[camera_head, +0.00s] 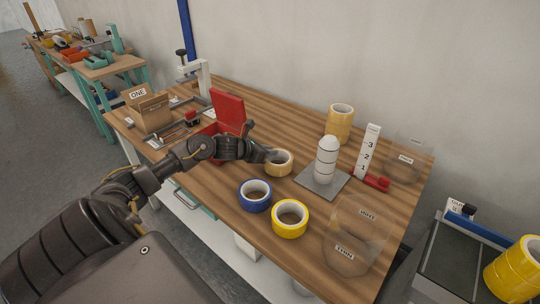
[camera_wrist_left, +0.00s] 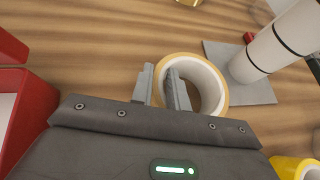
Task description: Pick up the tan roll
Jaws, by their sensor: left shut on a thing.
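The tan roll (camera_head: 281,171) is a ring of tape with a white core, near the middle of the wooden table. My left gripper (camera_head: 265,155) reaches it from the left. In the left wrist view the roll (camera_wrist_left: 217,107) lies between and around the fingertips of the left gripper (camera_wrist_left: 161,86). One finger is inside the ring and the other outside, and the gripper is shut on the roll's wall. I cannot tell whether the roll is clear of the tabletop. My right gripper is not in view.
A blue roll (camera_head: 255,204) and a yellow roll (camera_head: 290,229) lie nearer the front edge. A white post on a grey plate (camera_head: 310,184) stands to the right. An open red box (camera_head: 229,108) stands left of the gripper.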

